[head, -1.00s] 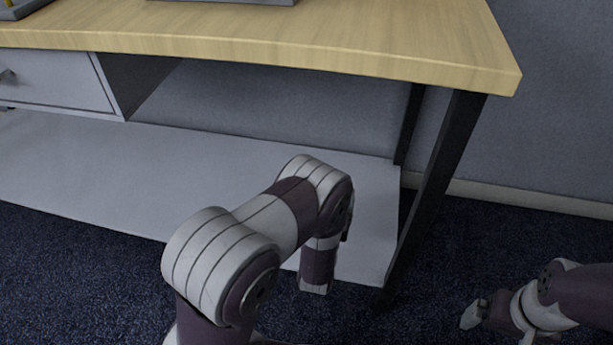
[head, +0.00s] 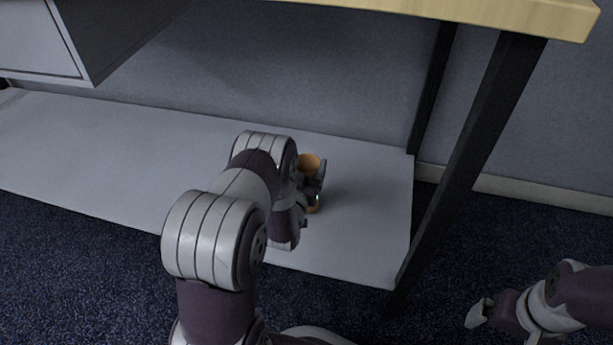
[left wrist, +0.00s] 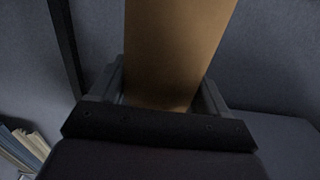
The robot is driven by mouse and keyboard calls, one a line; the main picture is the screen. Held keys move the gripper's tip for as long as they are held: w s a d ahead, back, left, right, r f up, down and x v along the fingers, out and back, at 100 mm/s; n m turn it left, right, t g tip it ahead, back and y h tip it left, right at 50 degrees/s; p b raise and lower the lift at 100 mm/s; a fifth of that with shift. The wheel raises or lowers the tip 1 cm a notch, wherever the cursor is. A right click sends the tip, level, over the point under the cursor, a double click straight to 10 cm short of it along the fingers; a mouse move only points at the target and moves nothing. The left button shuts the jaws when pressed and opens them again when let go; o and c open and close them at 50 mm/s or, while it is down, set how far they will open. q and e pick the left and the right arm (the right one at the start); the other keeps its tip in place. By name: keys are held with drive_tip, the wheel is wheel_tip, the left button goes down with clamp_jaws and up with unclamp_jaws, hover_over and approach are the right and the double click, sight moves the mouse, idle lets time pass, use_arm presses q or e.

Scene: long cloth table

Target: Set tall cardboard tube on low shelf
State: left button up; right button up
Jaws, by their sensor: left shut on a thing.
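The tall cardboard tube (head: 308,164) is orange-brown and shows in the head view above and below my left gripper's fingers. My left gripper (head: 312,187) is shut on it, over the right part of the low shelf (head: 362,215). In the left wrist view the tube (left wrist: 175,50) stands between the two fingers (left wrist: 160,95) and runs out of the top of the picture. Whether its bottom touches the shelf cannot be told. My right gripper (head: 478,312) is at the lower right, away from the tube; its jaw opening is unclear.
The wooden table top (head: 480,10) overhangs the shelf. A dark table leg (head: 465,165) stands at the shelf's right end. A drawer unit (head: 45,40) hangs at the upper left. The shelf left of my arm is clear. Books (left wrist: 22,148) show in the left wrist view.

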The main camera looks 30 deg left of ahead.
use_arm(q)
drive_tip(key=shift+f, duration=0.45)
drive_tip(key=o, duration=1.4)
drive_tip(key=shift+p, duration=0.3)
drive_tip(key=p+v, duration=0.5)
drive_tip(key=v, duration=0.7)
use_arm(e)
wheel_tip(320, 180, up, 5)
drive_tip(key=shift+f, duration=0.2)
